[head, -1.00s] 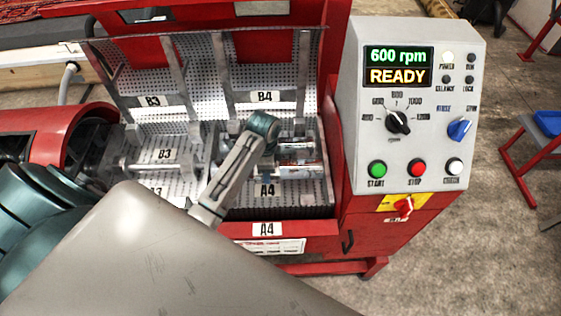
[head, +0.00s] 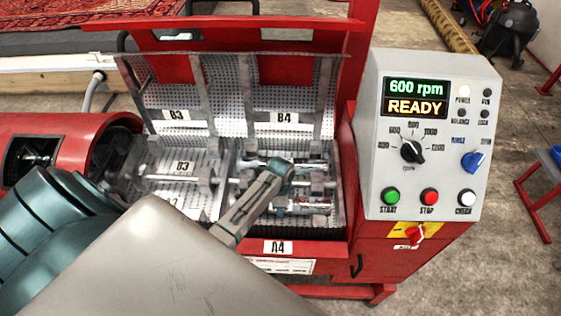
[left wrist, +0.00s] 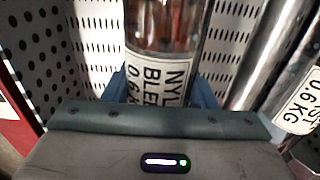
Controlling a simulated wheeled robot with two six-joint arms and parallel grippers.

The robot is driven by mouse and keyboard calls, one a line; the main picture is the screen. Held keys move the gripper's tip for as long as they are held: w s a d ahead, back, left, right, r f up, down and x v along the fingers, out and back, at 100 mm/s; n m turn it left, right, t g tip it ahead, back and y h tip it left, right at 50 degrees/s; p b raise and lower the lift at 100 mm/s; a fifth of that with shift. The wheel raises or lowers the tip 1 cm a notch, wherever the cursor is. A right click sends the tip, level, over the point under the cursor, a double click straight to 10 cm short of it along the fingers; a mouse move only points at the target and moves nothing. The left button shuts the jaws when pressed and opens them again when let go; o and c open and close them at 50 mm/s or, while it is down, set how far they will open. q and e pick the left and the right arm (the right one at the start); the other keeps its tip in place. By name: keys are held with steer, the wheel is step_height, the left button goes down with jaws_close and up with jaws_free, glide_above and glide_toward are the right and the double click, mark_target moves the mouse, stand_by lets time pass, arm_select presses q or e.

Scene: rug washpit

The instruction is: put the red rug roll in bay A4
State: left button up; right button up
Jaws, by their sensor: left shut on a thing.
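In the left wrist view, a clear-wrapped, reddish-brown roll (left wrist: 165,28) with a white label reading "NYL… BLE… 0.6" lies between the fingers of my left gripper (left wrist: 162,88), which is shut on it. In the head view, my left gripper (head: 280,176) is low in the right front bay. That bay's front carries the A4 label (head: 278,247). A shiny roll with reddish patches (head: 303,206) shows in bay A4, partly behind my arm. I cannot tell whether the held roll touches the bay floor. My right gripper is not in view.
Perforated walls with dividers stand behind, with bays B3 (head: 175,115) and B4 (head: 284,117). The control panel (head: 425,150) stands right, showing 600 rpm and READY.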

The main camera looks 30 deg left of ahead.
arm_select(q)
steer(key=o, duration=1.4)
steer(key=shift+r, duration=0.2)
step_height(320, 180, up, 11)
steer(key=shift+f+b, duration=0.2)
steer(key=shift+b, duration=0.45)
steer(key=shift+r, duration=0.6)
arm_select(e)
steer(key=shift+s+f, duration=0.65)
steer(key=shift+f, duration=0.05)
